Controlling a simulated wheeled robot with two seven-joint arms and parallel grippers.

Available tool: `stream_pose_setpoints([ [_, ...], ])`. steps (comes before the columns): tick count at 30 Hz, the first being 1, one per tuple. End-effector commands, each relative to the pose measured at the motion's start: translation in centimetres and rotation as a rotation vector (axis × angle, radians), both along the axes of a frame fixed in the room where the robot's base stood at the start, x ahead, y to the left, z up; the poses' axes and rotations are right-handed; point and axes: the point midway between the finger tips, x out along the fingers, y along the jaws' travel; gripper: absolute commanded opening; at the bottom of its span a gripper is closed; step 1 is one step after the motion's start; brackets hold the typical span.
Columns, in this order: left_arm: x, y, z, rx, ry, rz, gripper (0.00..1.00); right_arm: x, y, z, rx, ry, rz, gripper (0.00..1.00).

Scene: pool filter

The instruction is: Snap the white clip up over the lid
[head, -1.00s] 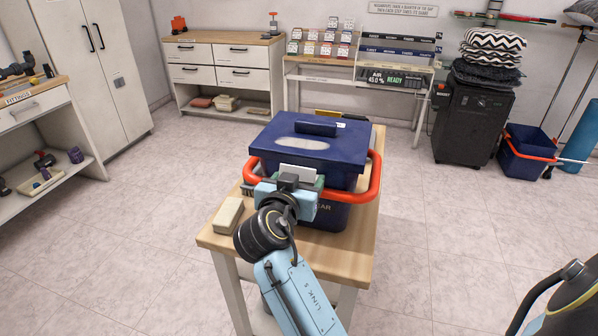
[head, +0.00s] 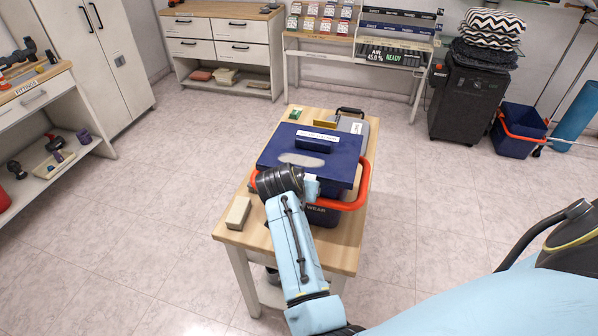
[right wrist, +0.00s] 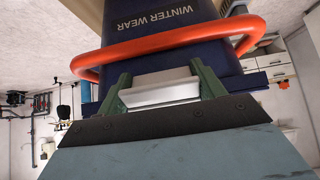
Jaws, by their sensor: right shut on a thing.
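The navy box's lid (head: 335,150) lies on the navy tub (head: 321,216), and the red handle (head: 365,182) loops around the front and side. In the right wrist view, which is upside down, my right gripper (right wrist: 163,84) has its green fingers shut on the white clip (right wrist: 158,97), at the front of the box near the red handle (right wrist: 170,47). In the head view my right wrist hides the fingers and the clip. Whether the clip overlaps the lid's edge cannot be told. My left gripper is not in view.
The box stands on a wooden table (head: 262,222). A beige block (head: 238,213) lies at its front left. A grey case (head: 354,127) and a green piece (head: 296,114) are behind the box. Open floor surrounds the table.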

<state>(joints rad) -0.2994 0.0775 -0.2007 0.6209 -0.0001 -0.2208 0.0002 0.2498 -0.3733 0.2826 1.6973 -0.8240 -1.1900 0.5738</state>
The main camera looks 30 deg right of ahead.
Motion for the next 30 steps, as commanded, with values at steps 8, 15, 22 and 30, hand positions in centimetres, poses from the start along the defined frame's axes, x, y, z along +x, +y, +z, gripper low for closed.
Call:
stream_pose_setpoints([
  [8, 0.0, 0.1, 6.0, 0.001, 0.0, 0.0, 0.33, 0.4, -0.4, 1.3, 0.149, 0.127, -0.001, 0.45],
  [15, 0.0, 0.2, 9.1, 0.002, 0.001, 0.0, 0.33, 0.6, -0.7, 1.3, 0.276, 0.236, 0.0, 0.45],
  [22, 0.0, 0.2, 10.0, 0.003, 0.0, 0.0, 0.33, 0.8, -1.0, 1.0, 0.375, 0.32, -0.001, 0.45],
  [30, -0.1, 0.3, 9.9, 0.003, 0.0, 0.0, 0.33, 0.8, -1.1, 0.9, 0.433, 0.368, -0.002, 0.45],
])
